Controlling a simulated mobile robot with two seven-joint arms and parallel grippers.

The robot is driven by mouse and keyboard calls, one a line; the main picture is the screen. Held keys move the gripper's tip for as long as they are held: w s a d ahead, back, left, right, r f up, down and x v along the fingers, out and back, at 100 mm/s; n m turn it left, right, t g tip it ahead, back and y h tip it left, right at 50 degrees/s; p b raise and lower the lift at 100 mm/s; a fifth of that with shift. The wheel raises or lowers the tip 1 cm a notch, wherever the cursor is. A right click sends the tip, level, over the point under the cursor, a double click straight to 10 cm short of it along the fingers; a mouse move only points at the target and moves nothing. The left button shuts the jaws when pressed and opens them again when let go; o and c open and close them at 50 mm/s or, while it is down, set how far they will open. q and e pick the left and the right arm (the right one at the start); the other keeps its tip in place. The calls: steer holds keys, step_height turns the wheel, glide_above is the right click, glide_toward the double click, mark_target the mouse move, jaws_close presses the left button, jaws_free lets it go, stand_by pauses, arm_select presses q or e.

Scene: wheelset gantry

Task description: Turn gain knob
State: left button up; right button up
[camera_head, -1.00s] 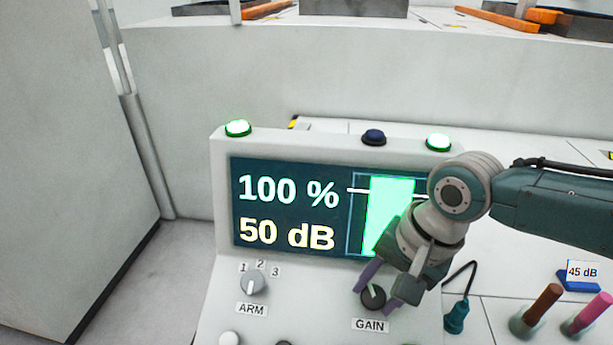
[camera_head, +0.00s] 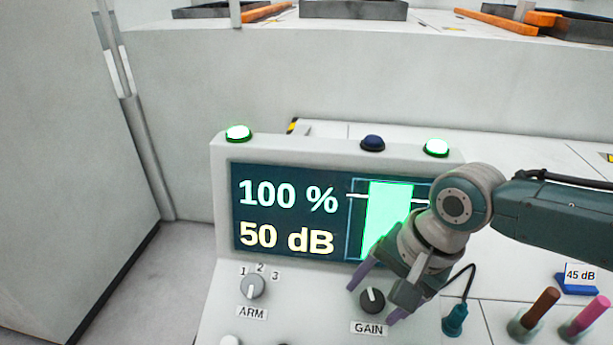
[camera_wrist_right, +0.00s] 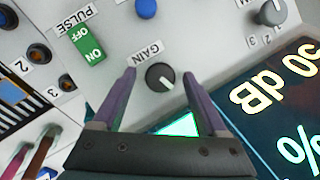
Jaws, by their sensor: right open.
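The gain knob (camera_head: 372,300) is a dark round knob with a white pointer, above the GAIN label on the console front. It also shows in the right wrist view (camera_wrist_right: 160,77), between and just beyond my finger tips. My right gripper (camera_head: 374,293) is open, with one purple finger on each side of the knob and apart from it. It also shows in the right wrist view (camera_wrist_right: 158,73) with clear gaps on both sides. The display (camera_head: 290,212) reads 100 % and 50 dB, with a green bar partly hidden by my gripper. My left gripper is not in view.
The ARM knob (camera_head: 252,286) sits left of the gain knob. A green PULSE switch (camera_wrist_right: 88,41) and a blue button (camera_wrist_right: 147,8) are nearby. A teal plug (camera_head: 455,320) with a cable, and brown (camera_head: 540,308) and pink (camera_head: 588,316) sticks stand to the right.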

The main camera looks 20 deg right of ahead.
steer(key=shift+r, duration=0.1)
steer(key=shift+d+r, duration=0.1)
steer(key=shift+r, duration=0.3)
steer(key=p+v, duration=0.3)
steer(key=v, duration=0.6)
